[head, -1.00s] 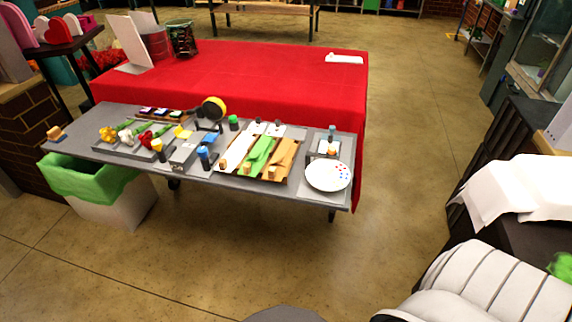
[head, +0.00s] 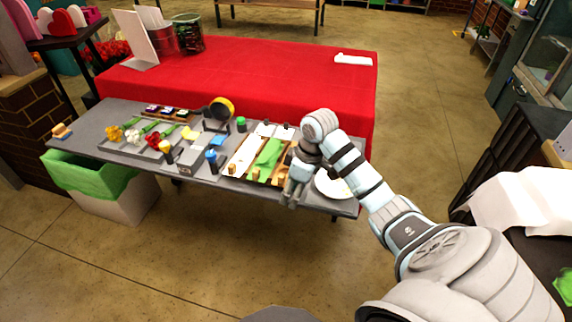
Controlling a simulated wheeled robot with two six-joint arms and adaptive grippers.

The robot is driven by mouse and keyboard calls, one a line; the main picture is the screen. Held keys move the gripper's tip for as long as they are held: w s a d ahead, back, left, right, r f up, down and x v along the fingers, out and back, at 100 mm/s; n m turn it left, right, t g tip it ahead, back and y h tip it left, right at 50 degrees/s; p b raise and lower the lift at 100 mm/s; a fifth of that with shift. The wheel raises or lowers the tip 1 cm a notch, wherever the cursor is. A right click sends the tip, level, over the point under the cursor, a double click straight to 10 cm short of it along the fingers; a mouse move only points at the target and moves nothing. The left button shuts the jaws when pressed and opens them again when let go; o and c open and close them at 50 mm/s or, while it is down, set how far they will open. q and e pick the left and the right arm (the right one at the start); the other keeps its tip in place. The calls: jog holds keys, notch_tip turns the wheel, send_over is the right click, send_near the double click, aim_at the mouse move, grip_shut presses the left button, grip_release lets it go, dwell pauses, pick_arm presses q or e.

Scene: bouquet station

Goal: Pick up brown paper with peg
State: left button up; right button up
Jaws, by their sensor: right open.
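The brown paper with its wooden peg (head: 278,180) lies in the right slot of the wooden tray on the grey table. Most of the brown sheet is hidden behind my right gripper and wrist. My right gripper (head: 291,200) points down at the tray's right front corner, just right of the peg. It is open, and I see nothing held in it. I cannot tell whether it touches the paper. The green paper (head: 268,154) and white paper (head: 243,156) lie in the slots to the left, each with a peg at its front end. My left gripper is out of view.
A white plate (head: 328,187) is partly hidden behind my right arm. Flowers (head: 133,137), a tape dispenser (head: 221,108) and blue and yellow-topped bottles stand left of the tray. A green-lined bin (head: 90,175) stands at the front left.

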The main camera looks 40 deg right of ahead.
jog(key=w+d+r+y, duration=0.1)
jog(key=d+r, duration=0.2)
jog(key=r, duration=0.4)
jog(key=w+d+r+y, duration=0.1)
jog(key=w+d+r, duration=0.15)
jog(key=r, duration=0.35)
jog(key=b, duration=0.6)
send_over(283, 175)
jog(key=s+d, duration=0.1)
jog(key=d, duration=0.1)
jog(key=shift+n+t, duration=0.4)
notch_tip(283, 175, down, 8)
jog(key=shift+a+r, duration=0.1)
jog(key=shift+r, duration=0.15)
jog(key=x, duration=0.2)
jog(key=b+x, duration=0.1)
jog(key=x, duration=0.2)
jog(key=shift+s, duration=0.25)
grip_shut()
